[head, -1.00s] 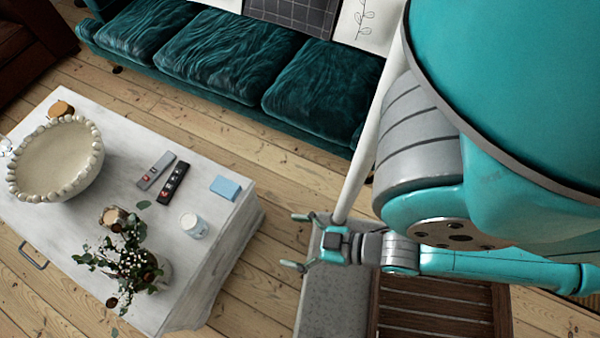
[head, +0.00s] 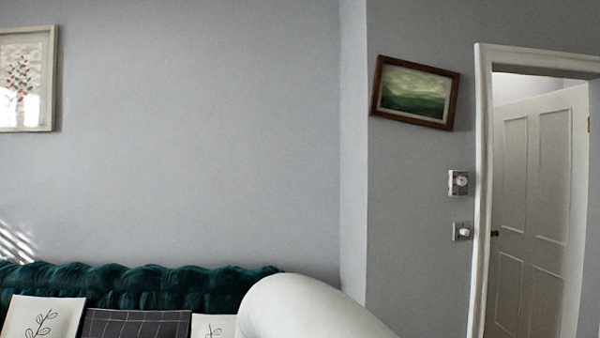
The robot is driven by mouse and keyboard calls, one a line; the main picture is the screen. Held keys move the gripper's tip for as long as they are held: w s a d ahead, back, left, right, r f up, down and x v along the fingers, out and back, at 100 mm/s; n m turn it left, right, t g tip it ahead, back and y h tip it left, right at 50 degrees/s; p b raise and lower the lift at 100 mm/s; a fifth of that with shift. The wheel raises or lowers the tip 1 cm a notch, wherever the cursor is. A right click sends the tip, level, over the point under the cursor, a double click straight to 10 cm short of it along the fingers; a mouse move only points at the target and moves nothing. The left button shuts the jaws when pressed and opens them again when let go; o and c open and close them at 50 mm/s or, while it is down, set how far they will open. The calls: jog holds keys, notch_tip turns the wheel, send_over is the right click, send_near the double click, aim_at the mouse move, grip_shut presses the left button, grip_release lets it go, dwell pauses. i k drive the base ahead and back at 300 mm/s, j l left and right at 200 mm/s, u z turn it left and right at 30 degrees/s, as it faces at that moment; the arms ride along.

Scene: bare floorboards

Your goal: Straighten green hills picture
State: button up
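The green hills picture (head: 415,92) hangs on the grey wall right of the corner, in a dark brown wooden frame. It is tilted, with its right side lower than its left. It shows a green landscape under a pale sky. My gripper is not in the current head view. A pale rounded part at the bottom middle may be my own arm.
A white door frame (head: 481,190) and a white door (head: 541,205) stand right of the picture. Two wall switches (head: 458,183) (head: 462,231) sit below it. A teal sofa (head: 140,285) with cushions (head: 137,324) is at lower left. Another framed picture (head: 28,78) hangs far left.

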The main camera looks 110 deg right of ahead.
aim_at(403, 91)
jog(key=j+z, duration=0.15)
jog(key=z, duration=3.9)
